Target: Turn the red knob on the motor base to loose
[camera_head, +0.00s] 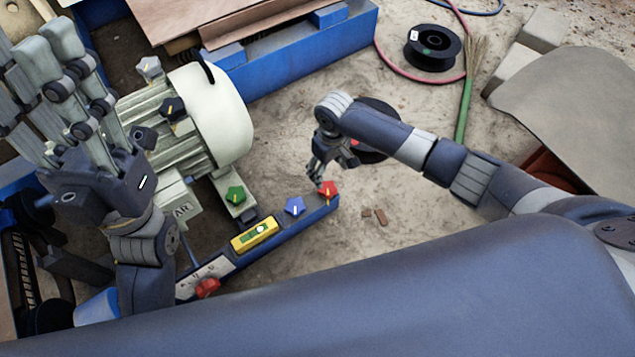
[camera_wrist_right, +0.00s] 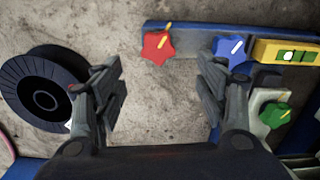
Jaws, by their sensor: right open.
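The red star-shaped knob (camera_head: 327,189) with a yellow pointer mark sits at the right end of the blue motor base (camera_head: 285,228). My right gripper (camera_head: 320,172) is just above and beside it in the head view. In the right wrist view, my right gripper (camera_wrist_right: 158,85) is open and empty, and the red knob (camera_wrist_right: 158,45) lies ahead, between and beyond the fingertips, apart from them. Its pointer slants up to the right there. My left gripper (camera_head: 60,65) is large at the left, over the motor's left side; its finger opening is unclear.
A blue knob (camera_head: 294,206), a yellow level (camera_head: 255,236) and a green knob (camera_head: 236,195) are close by. Another red knob (camera_head: 207,287) sits by a marked plate. The cream motor (camera_head: 222,112) stands behind. A black spool (camera_wrist_right: 45,95) lies left in the wrist view.

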